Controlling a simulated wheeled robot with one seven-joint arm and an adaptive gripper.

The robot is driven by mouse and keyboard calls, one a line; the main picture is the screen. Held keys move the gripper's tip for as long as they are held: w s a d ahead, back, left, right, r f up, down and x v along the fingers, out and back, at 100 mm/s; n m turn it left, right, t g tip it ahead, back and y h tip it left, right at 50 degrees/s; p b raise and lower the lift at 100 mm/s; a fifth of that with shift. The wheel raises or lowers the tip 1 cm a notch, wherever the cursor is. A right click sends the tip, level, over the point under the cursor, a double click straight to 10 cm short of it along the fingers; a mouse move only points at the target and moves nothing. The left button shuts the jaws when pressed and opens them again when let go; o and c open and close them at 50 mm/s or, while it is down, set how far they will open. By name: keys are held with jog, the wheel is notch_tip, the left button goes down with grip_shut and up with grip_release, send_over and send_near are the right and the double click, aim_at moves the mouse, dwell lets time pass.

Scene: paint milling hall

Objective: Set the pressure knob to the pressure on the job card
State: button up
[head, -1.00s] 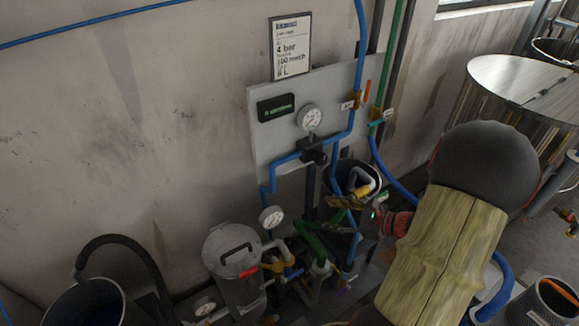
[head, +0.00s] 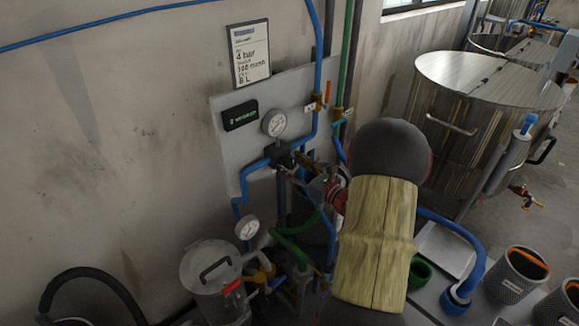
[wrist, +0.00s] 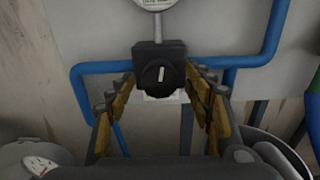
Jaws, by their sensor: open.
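The job card (head: 249,54) on the wall reads 4 bar, with smaller lines below it. The black regulator block (head: 279,155) sits under a round gauge (head: 275,123) on the grey panel. In the wrist view the black pressure knob (wrist: 155,76) faces me on the front of its block, with a pale pointer mark nearly upright. My gripper (wrist: 163,88) is open, its yellow-padded fingers to the left and right of the knob. I cannot tell whether they touch it. Only the lower part of the gauge (wrist: 156,3) shows there. In the head view my arm partly hides the gripper.
Blue pipes (head: 317,75) run beside and below the regulator. A valve with an orange lever (head: 327,92) is at the right. A large steel vat (head: 470,120) is at the right.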

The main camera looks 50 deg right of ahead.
jog(key=shift+w+d, duration=0.1)
jog(key=shift+w, duration=0.5)
jog(key=c, duration=0.4)
jog(key=c, duration=0.7)
jog(key=shift+c, duration=0.3)
